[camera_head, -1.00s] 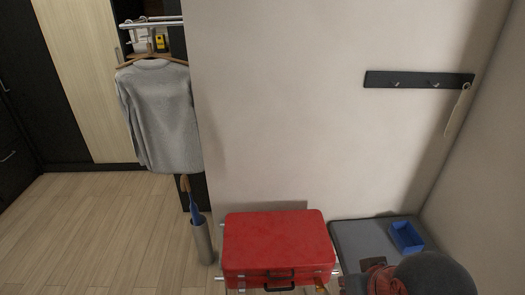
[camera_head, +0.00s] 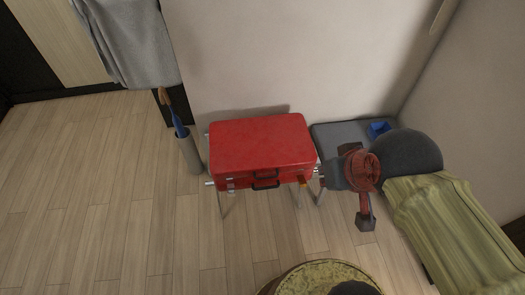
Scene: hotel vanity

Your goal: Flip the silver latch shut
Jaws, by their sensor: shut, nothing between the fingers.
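A red hard suitcase (camera_head: 262,145) lies flat with its lid down on a metal-legged stand. Its front has dark handles (camera_head: 265,180) in the middle. A small silver latch (camera_head: 230,183) shows at the front left; whether it is flipped up or down is too small to tell. The front right corner has an orange-brown spot (camera_head: 303,181), and any latch there is not clear. My gripper (camera_head: 322,173) is beside the suitcase's front right corner, pointing left, shut and empty. Whether it touches the suitcase cannot be told.
A grey bench (camera_head: 340,133) with a blue tray (camera_head: 379,129) stands behind my arm at the right. A metal umbrella holder (camera_head: 190,155) stands left of the suitcase. The wall is close behind.

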